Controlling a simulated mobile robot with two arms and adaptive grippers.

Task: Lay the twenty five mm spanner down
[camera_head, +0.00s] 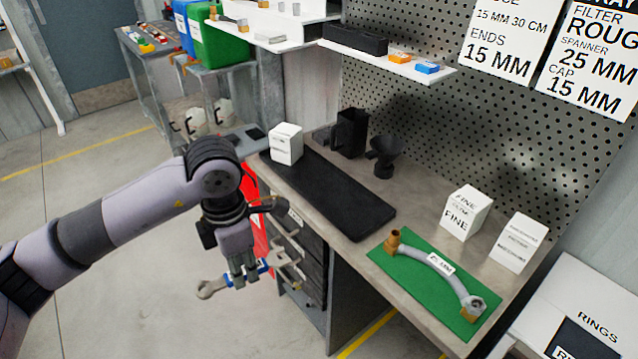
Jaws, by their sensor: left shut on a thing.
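My left gripper (245,277) points down at the left front of the workbench and is shut on a spanner (210,289). The spanner has a grey open-ended head and a blue band, and it is held out in the air above the floor, beside the drawers. Its size marking cannot be read, and the fingers hide part of its shaft. My right gripper is not in view.
The workbench (335,243) carries a long black mat (335,195) with a white box (286,143) on it. A green mat (400,272) holds a curved hose labelled 25 MM (438,264). White boxes (466,212) and black containers (352,131) stand behind. The black mat's near-right part is clear.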

